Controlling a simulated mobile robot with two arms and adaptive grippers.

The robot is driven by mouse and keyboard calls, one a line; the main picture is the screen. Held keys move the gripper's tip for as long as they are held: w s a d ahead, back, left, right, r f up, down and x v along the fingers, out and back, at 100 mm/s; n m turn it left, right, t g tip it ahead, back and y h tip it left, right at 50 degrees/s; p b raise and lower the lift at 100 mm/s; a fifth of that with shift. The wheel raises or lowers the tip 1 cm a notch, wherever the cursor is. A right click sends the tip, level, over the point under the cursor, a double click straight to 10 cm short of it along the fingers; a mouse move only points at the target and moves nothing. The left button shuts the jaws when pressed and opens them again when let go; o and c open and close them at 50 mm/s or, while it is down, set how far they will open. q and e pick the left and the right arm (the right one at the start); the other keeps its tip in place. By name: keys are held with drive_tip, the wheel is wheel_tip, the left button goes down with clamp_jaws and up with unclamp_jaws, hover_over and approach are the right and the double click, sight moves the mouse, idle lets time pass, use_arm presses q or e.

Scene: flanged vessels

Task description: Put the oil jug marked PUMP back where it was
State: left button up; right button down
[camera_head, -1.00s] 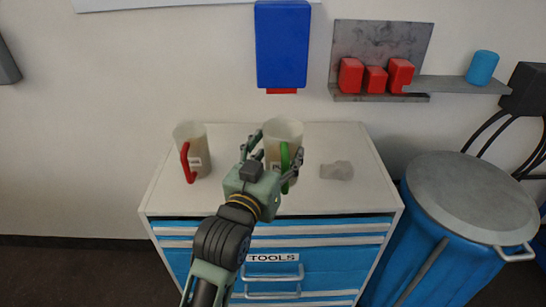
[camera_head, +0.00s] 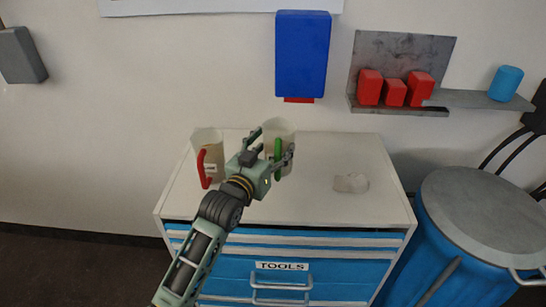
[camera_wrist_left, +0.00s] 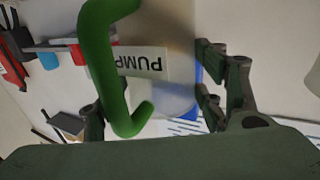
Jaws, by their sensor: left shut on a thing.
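The PUMP jug (camera_head: 281,131) is a pale translucent jug with a green handle, above or on the cabinet top. In the left wrist view its PUMP label shows upside down on the jug (camera_wrist_left: 163,25), beside the green handle. My left gripper (camera_head: 273,145) is shut on this jug, with fingers on both sides of its body. I cannot tell for sure whether its base touches the cabinet top. A similar jug with a red handle (camera_head: 208,145) stands upright to its left; its label is too small to read. My right gripper is not in view.
A blue box (camera_head: 302,52) hangs on the wall behind. A shelf with red containers (camera_head: 394,93) is at right. A blue bin (camera_head: 440,255) stands beside the cabinet.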

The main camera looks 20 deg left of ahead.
sight(273, 160)
use_arm(q)
wheel_tip(273, 160, down, 3)
drive_tip(key=shift+f+p, duration=0.1)
drive_tip(key=shift+p, duration=0.2)
drive_tip(key=shift+f, duration=0.15)
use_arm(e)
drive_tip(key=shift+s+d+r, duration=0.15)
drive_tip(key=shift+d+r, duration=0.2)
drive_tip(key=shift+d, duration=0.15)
use_arm(q)
drive_tip(key=shift+f, duration=0.2)
drive_tip(key=o, duration=1.5)
drive_tip(key=shift+s, duration=0.1)
drive_tip(key=shift+o, duration=0.2)
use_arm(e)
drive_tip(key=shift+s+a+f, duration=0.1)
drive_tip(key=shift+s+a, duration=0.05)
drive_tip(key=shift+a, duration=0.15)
